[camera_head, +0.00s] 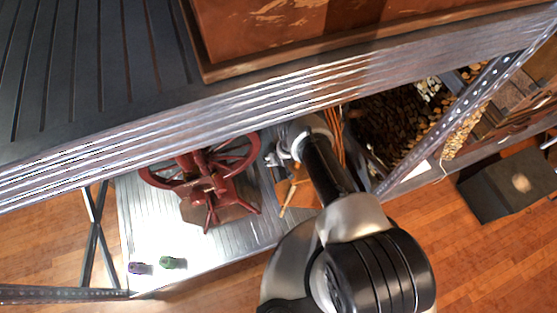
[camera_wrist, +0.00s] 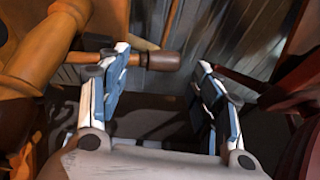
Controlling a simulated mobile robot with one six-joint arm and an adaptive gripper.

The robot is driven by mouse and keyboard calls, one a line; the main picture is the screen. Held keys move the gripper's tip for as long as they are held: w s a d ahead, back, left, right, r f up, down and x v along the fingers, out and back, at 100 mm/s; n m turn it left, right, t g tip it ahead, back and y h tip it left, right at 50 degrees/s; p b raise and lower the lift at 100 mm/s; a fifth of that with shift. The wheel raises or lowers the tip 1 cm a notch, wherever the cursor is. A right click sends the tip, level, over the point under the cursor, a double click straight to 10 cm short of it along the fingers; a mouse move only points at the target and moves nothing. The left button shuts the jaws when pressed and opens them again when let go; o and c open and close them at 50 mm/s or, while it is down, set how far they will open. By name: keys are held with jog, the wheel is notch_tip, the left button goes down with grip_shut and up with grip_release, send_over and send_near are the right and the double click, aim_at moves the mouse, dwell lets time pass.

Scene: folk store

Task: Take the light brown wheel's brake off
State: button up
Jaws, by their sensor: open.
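The light brown wheel (camera_head: 297,194) stands on the metal shelf in the head view, mostly hidden behind my arm. In the wrist view its orange-brown wooden parts (camera_wrist: 55,50) fill the left side. A turned wooden peg with a dark brown end (camera_wrist: 163,61) reaches rightward past my left finger; it may be the brake, but I cannot tell for sure. My gripper (camera_wrist: 160,75) is open, and the peg's end lies between or just beyond its fingertips. I see no clear contact. In the head view my gripper (camera_head: 280,155) is beside the wheel, partly hidden by my arm.
A dark red spinning wheel (camera_head: 205,185) stands close on the left; its parts (camera_wrist: 285,85) edge the right of the wrist view. Purple (camera_head: 138,268) and green (camera_head: 172,263) items lie at the shelf's front left. An upper metal shelf (camera_head: 255,100) overhangs. Dark baskets (camera_head: 395,125) sit right.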

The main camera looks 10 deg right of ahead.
jog(key=v, duration=1.1)
jog(key=shift+r, duration=0.3)
jog(key=shift+s+d+r, duration=0.1)
jog(key=shift+s, duration=0.15)
